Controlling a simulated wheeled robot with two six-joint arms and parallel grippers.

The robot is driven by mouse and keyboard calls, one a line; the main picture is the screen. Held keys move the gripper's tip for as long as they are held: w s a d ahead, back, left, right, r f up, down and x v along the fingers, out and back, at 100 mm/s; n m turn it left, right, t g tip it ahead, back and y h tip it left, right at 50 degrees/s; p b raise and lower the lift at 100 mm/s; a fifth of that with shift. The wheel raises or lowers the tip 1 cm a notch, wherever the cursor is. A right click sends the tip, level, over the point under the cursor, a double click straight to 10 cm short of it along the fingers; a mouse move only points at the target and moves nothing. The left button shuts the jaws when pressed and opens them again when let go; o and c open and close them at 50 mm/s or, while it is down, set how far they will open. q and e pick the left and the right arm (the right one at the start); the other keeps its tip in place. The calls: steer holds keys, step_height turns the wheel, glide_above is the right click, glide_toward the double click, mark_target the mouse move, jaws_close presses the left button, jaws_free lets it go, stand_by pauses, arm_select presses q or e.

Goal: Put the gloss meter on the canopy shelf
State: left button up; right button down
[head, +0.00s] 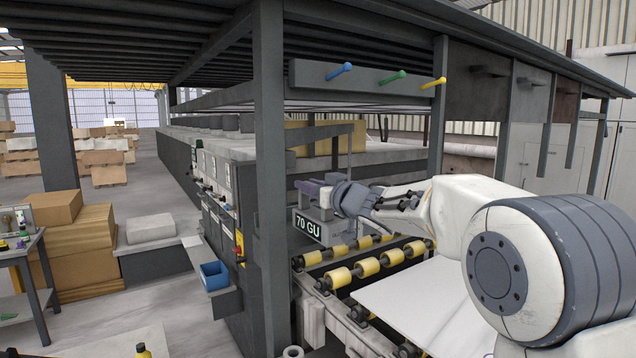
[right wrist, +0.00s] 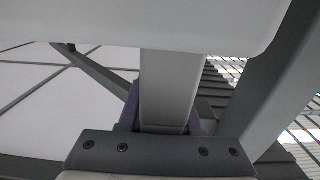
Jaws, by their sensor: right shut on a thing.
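My right gripper (head: 335,197) reaches in from the right above the roller bed and is shut on a small purple and grey block (head: 309,187), which I take to be the gloss meter. The gripper hides part of it. In the right wrist view a pale grey body (right wrist: 168,92) with purple edges fills the middle, very close. A long ledge (head: 365,103) runs under the canopy roof (head: 150,30), above and behind the gripper; I take it to be the canopy shelf. I cannot tell what is on it. My left gripper is out of view.
A "70 GU" display (head: 308,228) stands just below the gripper. Yellow rollers (head: 340,277) and a white slab (head: 425,300) lie below. A dark post (head: 270,180) stands to the left. A rail (head: 365,80) with coloured pegs hangs overhead.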

steer(key=f+x, duration=0.1)
steer(key=x, duration=0.6)
steer(key=shift+w+a+f+b, duration=0.2)
steer(key=shift+w+f+b, duration=0.1)
steer(key=shift+f+b, duration=0.15)
steer(key=shift+r, duration=0.1)
